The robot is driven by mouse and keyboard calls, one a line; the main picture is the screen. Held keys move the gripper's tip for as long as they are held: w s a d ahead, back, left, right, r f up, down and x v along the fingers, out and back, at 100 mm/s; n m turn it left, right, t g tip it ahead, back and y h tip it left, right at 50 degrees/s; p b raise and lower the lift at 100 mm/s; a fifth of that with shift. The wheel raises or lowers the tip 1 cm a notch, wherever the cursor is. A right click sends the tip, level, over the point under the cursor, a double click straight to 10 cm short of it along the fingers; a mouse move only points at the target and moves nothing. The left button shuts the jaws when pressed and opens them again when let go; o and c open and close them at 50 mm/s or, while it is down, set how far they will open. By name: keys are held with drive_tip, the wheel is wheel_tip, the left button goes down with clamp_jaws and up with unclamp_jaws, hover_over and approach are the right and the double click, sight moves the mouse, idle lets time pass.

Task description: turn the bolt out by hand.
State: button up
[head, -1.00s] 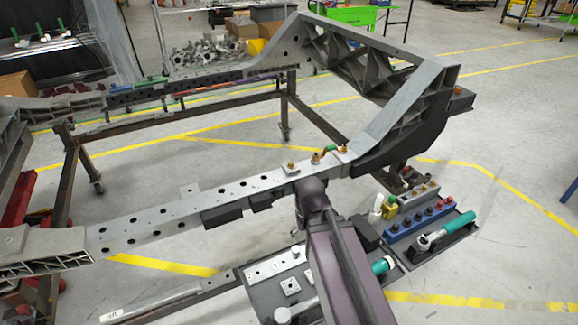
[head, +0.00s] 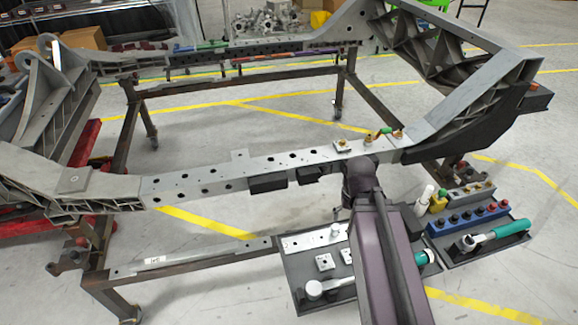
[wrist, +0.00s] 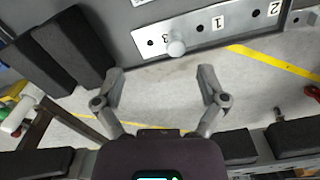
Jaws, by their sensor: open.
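A pale round-headed bolt (wrist: 176,45) stands in a metal strip (wrist: 208,28) with holes and labels 1, 2 and 3, at the label 3 end. In the head view a small silvery bolt (head: 334,232) stands on the strip (head: 300,243) in the dark tray. Brass-coloured fittings (head: 368,141) sit on top of the chassis rail (head: 215,176); I cannot tell which bolt the task means. My gripper (wrist: 160,80) is open and empty in the wrist view. The bolt lies beyond its fingertips, between their lines. In the head view my arm hides the fingers.
The dark tray (head: 292,268) also holds small square plates (head: 325,262) and a round-headed tool (head: 314,289). A second tray to the right carries a blue socket rack (head: 468,220) and a green-handled ratchet (head: 500,234). Two dark blocks (wrist: 75,45) lie left of the strip.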

drive_tip(key=shift+w+r, duration=0.1)
drive_tip(key=c, duration=0.4)
wheel_tip(320, 180, up, 18)
drive_tip(key=m+p, duration=1.4)
drive_tip(key=p, duration=0.4)
hover_over(343, 141)
drive_tip(key=shift+c, duration=0.2)
drive_tip(key=shift+w+m, duration=0.15)
drive_tip(key=shift+m, duration=0.35)
drive_tip(key=shift+f+b, duration=2.9)
drive_tip(key=shift+f, duration=0.05)
drive_tip(key=shift+f+b, duration=2.6)
drive_tip(key=shift+r+p, duration=0.3)
